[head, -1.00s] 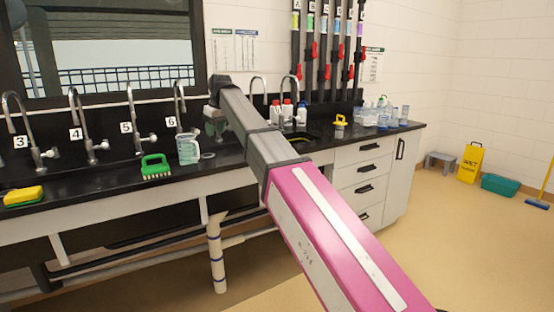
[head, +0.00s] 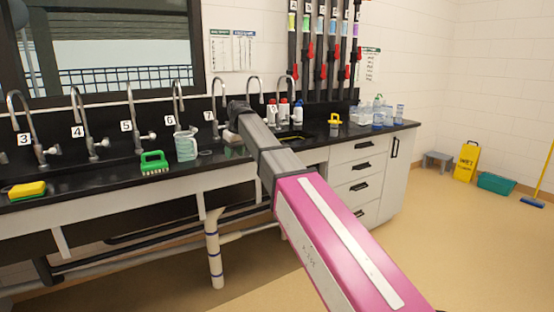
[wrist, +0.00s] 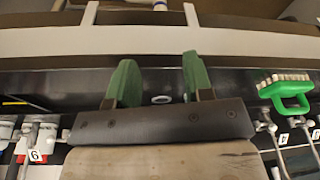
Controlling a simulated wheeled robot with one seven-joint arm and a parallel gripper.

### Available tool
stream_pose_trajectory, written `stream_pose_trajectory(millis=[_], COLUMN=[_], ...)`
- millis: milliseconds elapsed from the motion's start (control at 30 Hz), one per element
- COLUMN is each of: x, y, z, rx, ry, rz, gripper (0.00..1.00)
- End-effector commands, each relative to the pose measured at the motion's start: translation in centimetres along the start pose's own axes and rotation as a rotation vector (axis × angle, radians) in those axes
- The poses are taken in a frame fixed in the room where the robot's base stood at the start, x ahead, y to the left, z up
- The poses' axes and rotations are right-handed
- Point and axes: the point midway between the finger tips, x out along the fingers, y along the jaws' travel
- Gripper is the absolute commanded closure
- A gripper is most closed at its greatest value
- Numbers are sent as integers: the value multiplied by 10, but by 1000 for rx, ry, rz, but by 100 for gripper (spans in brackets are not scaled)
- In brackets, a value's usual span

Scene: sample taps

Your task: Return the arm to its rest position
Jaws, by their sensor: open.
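My arm (head: 268,150) reaches from the lower right of the head view toward the sink counter. Its far end is beside tap 7 (head: 216,97); my fingers cannot be made out there. In the wrist view my gripper (wrist: 158,73) is open, its two green fingers wide apart with nothing held between them. A small pale ring (wrist: 161,99) on the dark counter shows between the fingers, below them in depth. The ring also shows in the head view (head: 205,153), right of a clear greenish beaker (head: 186,148) that stands upright on the counter.
A green brush (head: 153,162) and a yellow sponge (head: 27,190) lie on the black counter. Several taps line its back. Bottles (head: 284,110), a yellow object (head: 335,121) and clear containers (head: 380,114) stand farther right. The floor (head: 455,235) right of the cabinet is open.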

Motion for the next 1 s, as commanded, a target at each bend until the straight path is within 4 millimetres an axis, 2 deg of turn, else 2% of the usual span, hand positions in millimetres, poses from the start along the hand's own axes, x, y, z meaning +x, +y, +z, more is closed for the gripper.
stream_pose_trajectory(millis=[33,167,300,533,800,1000], x=[13,51,98,164,225,258], y=[7,29,53,83,96,92], z=[16,57,114,213,333,420], rx=[23,96,193,353,536,667], ry=[-8,-27,-52,-91,-138,-170], rz=[2,12,24,47,72,89], gripper=[53,53,53,53,53,53])
